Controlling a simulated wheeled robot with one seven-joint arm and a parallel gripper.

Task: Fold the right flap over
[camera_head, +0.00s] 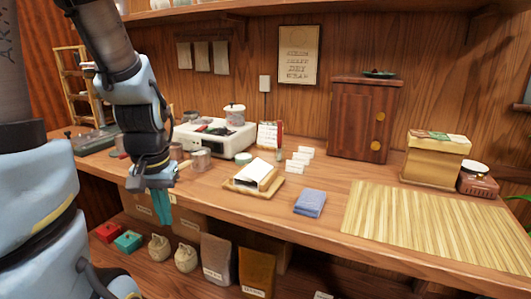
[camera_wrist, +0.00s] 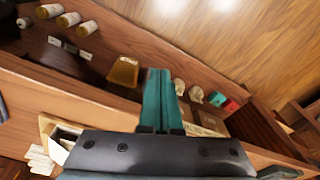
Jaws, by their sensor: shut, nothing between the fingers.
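A white paper wrapper (camera_head: 257,171) sits on a small wooden board (camera_head: 236,186) near the middle of the counter. Part of the paper stands up in a slanted fold, with a dark gap showing beneath it. I cannot tell clearly which flap is which. In the wrist view the paper (camera_wrist: 66,135) shows at the lower left, partly hidden behind the gripper body. My gripper (camera_head: 163,207) points down at the counter's front edge, left of the board and apart from it. Its teal fingers are together and empty, and they also show in the wrist view (camera_wrist: 158,88).
A folded blue cloth (camera_head: 310,203) lies right of the board, and a bamboo mat (camera_head: 430,228) covers the right side.

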